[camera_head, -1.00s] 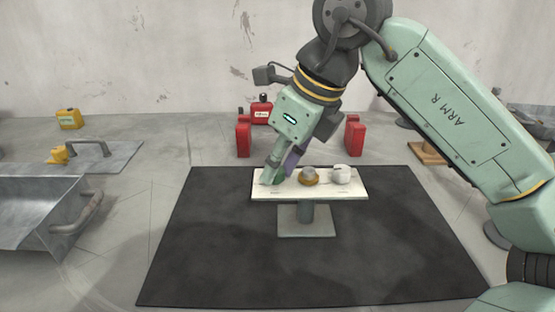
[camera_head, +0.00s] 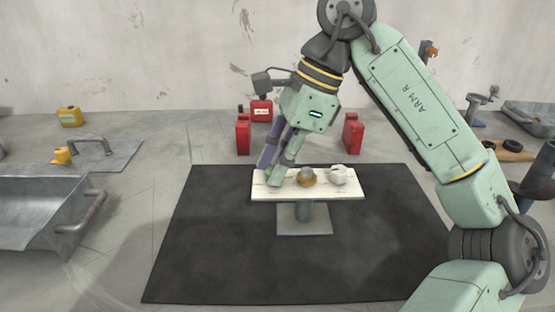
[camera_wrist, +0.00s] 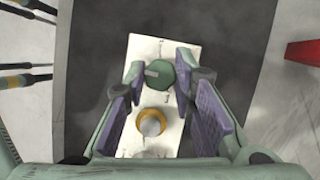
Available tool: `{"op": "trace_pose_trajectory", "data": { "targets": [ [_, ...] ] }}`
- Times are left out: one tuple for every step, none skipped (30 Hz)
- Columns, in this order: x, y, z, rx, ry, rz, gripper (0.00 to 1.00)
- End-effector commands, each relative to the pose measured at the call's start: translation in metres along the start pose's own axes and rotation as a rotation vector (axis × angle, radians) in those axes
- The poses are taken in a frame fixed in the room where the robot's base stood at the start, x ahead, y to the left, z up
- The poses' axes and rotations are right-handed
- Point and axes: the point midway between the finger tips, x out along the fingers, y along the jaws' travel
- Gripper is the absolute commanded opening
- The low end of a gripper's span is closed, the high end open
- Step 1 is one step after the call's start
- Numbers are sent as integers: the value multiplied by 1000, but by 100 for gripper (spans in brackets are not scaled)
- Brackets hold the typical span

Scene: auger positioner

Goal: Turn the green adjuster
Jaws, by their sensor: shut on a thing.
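A round green adjuster (camera_wrist: 160,75) with a pale grey mark at its left edge sits at the far end of a white plate (camera_wrist: 192,53) in the wrist view. My gripper (camera_head: 274,176) reaches down to the left end of this plate in the head view. Its two fingers stand on either side of the adjuster and are shut on it.
A yellow-ringed grey knob (camera_head: 306,177) and a white knob (camera_head: 338,175) stand right of my gripper on the plate. The plate rests on a pedestal (camera_head: 304,217) on a black mat (camera_head: 210,260). Red cans (camera_head: 353,133) stand behind. A metal basin (camera_head: 35,215) is at left.

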Motion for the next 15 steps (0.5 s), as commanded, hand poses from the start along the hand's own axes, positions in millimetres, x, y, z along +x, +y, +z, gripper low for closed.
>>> {"op": "trace_pose_trajectory", "data": {
  "targets": [
    [0, 0, 0, -10, -1, 4, 0],
    [0, 0, 0, -16, -1, 6, 0],
    [0, -1, 0, -23, 0, 9, 0],
    [0, -1, 0, -27, 0, 10, 0],
    [0, -1, 0, -30, 0, 12, 0],
    [0, -1, 0, -33, 0, 13, 0],
    [0, -1, 0, -34, 0, 14, 0],
    [0, -1, 0, -35, 0, 14, 0],
    [0, 0, 0, -36, 1, 15, 0],
    [0, 0, 0, -36, 1, 15, 0],
    [0, 0, 0, -37, 1, 15, 0],
    [0, 0, 0, -37, 1, 15, 0],
    [0, 0, 0, -36, 1, 15, 0],
    [0, 0, 0, -36, 1, 15, 0],
    [0, 0, 0, -36, 1, 15, 0]
  ]
}}
